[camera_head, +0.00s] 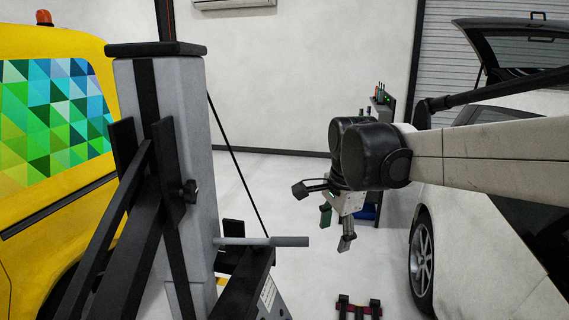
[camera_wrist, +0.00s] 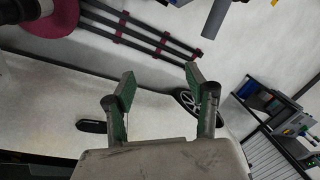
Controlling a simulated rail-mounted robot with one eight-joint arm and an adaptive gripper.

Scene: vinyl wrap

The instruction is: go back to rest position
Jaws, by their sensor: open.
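My gripper (camera_head: 336,228) hangs in free air in front of the white car, at the end of my arm reaching in from the right in the head view. It points downward, and its two green-padded fingers are spread apart. In the wrist view my gripper (camera_wrist: 160,78) shows the same two fingers with a clear gap and nothing between them. Neither finger visibly touches anything.
The white car (camera_head: 480,235), tailgate raised, stands right under my arm. A yellow vehicle (camera_head: 50,215) with a patterned window is at left. A tool cart (camera_head: 388,115) stands behind my gripper. A black-and-red rack (camera_head: 358,308) lies on the floor.

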